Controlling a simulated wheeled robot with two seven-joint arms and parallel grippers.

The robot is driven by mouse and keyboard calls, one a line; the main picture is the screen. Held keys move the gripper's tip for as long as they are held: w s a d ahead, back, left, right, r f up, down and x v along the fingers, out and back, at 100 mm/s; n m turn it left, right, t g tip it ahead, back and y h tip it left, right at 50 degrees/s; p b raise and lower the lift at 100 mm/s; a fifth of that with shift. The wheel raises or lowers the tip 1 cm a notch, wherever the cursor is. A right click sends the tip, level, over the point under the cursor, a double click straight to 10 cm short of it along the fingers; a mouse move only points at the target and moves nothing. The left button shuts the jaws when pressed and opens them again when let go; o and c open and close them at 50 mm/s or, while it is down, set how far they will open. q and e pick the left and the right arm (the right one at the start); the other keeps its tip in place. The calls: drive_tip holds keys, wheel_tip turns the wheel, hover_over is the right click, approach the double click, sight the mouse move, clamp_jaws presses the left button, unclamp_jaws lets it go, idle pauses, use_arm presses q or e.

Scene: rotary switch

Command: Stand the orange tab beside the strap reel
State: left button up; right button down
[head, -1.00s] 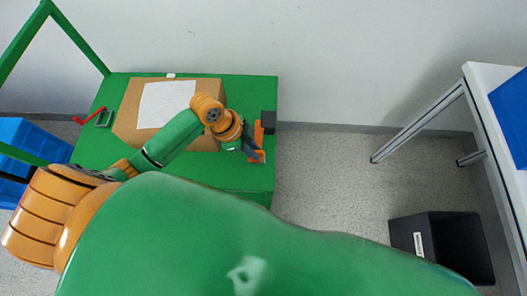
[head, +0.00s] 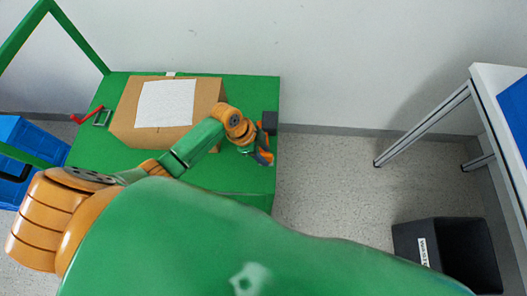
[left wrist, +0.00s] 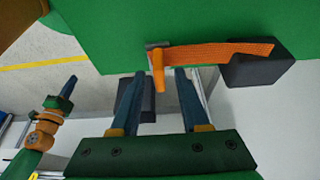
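The orange tab (left wrist: 157,72) sticks out toward the camera at the left end of a flat orange strap (left wrist: 215,53) in the left wrist view, by a small grey piece. The strap runs right to the dark strap reel (left wrist: 262,62), which also shows at the table's right edge in the head view (head: 270,122). My left gripper (left wrist: 160,75) is open, its blue fingertips on either side of the tab with visible gaps. In the head view, my left gripper (head: 263,157) hides most of the tab and strap. My right gripper (left wrist: 68,86) shows small in the left wrist view; its opening is unclear.
A cardboard box (head: 205,112) with white paper stands on the green table (head: 255,92), left of the reel. A red crank (head: 87,115) is at the table's left. A dark bin (head: 440,245) stands on the floor at right. A white table (head: 485,78) stands right.

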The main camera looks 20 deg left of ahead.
use_arm(q)
drive_tip(key=shift+r, duration=0.35)
drive_tip(key=p+v, duration=0.3)
drive_tip(key=v, duration=0.8)
drive_tip(key=shift+a+r, duration=0.25)
drive_tip(key=shift+s, duration=0.1)
